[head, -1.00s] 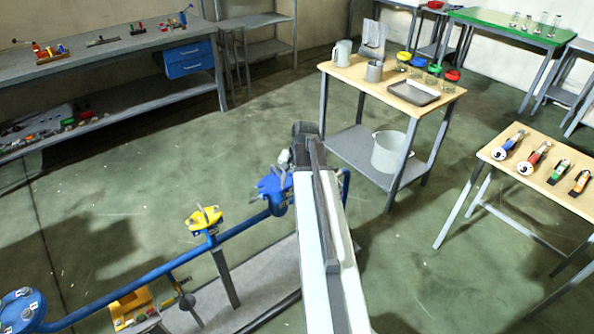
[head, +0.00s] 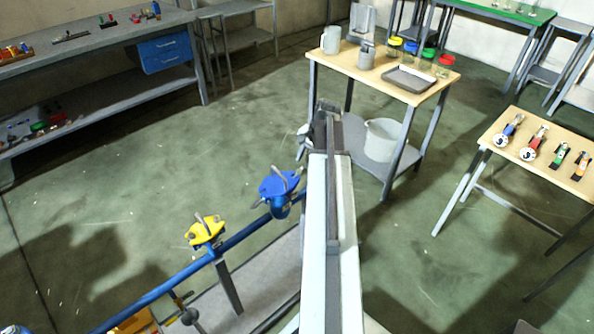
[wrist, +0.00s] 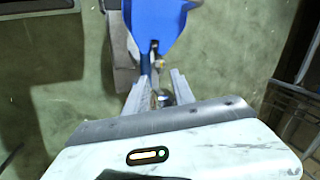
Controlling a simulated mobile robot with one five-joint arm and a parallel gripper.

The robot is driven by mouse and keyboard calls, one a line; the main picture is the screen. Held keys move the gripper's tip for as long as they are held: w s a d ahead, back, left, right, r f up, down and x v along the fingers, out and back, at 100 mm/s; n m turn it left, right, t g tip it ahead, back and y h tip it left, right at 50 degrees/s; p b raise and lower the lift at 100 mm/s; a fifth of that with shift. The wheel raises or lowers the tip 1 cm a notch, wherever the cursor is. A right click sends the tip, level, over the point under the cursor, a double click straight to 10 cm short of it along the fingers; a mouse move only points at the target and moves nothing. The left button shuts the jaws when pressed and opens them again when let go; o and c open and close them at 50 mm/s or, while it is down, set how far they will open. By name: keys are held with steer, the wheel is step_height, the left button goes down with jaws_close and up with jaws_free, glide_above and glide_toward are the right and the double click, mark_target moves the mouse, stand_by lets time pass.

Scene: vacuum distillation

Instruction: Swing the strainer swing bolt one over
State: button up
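A blue strainer body (head: 280,186) with grey swing-bolt levers on its top stands on the blue pipe, just left of my arm in the head view. A large blue part (wrist: 155,28) fills the top middle of the wrist view. My gripper (wrist: 158,84) shows there below it, its two grey fingers apart. A small metal piece and a brass-coloured spot show around the gap; I cannot tell whether they touch the fingers. In the head view my arm hides most of the gripper. Which bolt is the named one cannot be told.
A yellow-topped fitting (head: 205,232) stands on the blue pipe (head: 165,288) to the left. A wooden-topped table (head: 360,70) with a tray and jugs stands ahead, and another table (head: 500,135) with tools stands right. Open green floor lies between.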

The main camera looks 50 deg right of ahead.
mark_target(300, 170)
steer(key=b+x, duration=0.6)
steer(key=x, duration=0.1)
steer(key=shift+f, duration=0.15)
jaws_close()
steer(key=shift+s+a+r+h+p, duration=0.15)
steer(key=shift+a+r+h+p, duration=0.15)
steer(key=shift+a+r+h, duration=0.15)
steer(key=shift+h, duration=0.25)
steer(key=shift+d, duration=0.2)
jaws_free()
